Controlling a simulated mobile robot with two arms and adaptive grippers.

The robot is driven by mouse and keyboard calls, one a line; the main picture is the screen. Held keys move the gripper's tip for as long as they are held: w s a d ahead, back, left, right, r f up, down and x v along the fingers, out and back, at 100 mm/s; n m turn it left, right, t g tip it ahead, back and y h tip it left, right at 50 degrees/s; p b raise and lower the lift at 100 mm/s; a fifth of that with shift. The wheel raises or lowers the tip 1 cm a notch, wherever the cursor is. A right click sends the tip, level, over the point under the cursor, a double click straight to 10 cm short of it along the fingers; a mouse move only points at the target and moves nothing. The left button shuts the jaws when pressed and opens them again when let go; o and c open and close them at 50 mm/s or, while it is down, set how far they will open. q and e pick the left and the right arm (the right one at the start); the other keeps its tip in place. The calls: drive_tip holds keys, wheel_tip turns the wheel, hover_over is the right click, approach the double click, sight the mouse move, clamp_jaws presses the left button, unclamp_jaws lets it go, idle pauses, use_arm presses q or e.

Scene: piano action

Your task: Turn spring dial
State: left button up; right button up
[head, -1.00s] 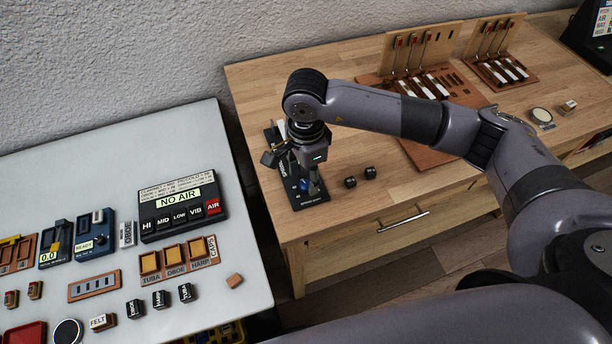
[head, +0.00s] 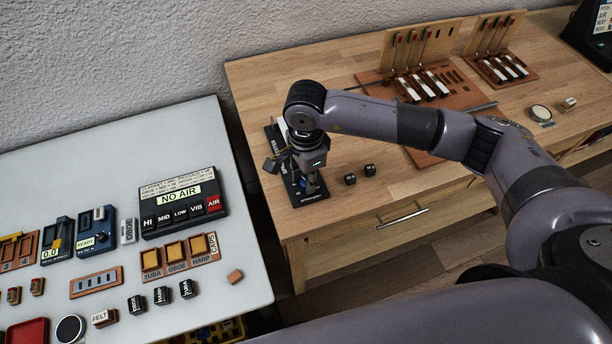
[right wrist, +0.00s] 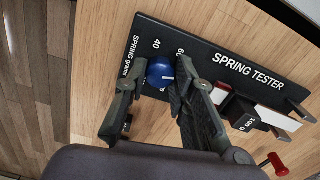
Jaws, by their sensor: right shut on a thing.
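The spring tester (right wrist: 235,68) is a black plate with white lettering. It lies on the wooden table, and in the head view its front end (head: 312,196) shows under my right gripper (head: 304,186). In the right wrist view its round blue dial (right wrist: 160,70) sits between the two fingers of my right gripper (right wrist: 161,76), which is shut on it. A pale mark on the dial points to the right in that view. The labels 40 and 60 show beside it; other scale numbers are partly hidden by the fingers. My left gripper is not in view.
A black 100 g weight (right wrist: 241,112) and a red-knobbed part (right wrist: 276,164) are close to the gripper. Two small black blocks (head: 359,175) lie right of the tester. Piano action parts (head: 425,88) stand farther back. The white table (head: 120,165) at left holds several devices.

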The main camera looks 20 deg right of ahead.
clamp_jaws()
drive_tip(key=shift+w+f+m+b, duration=0.1)
drive_tip(key=shift+f+m+b, duration=0.1)
drive_tip(key=shift+m+b, duration=0.5)
drive_tip(key=shift+b, duration=0.55)
drive_tip(key=shift+r+m, duration=0.2)
drive_tip(key=shift+m, duration=0.4)
drive_tip(key=o, duration=0.7)
unclamp_jaws()
drive_tip(key=shift+o, duration=0.2)
drive_tip(key=shift+r, duration=0.15)
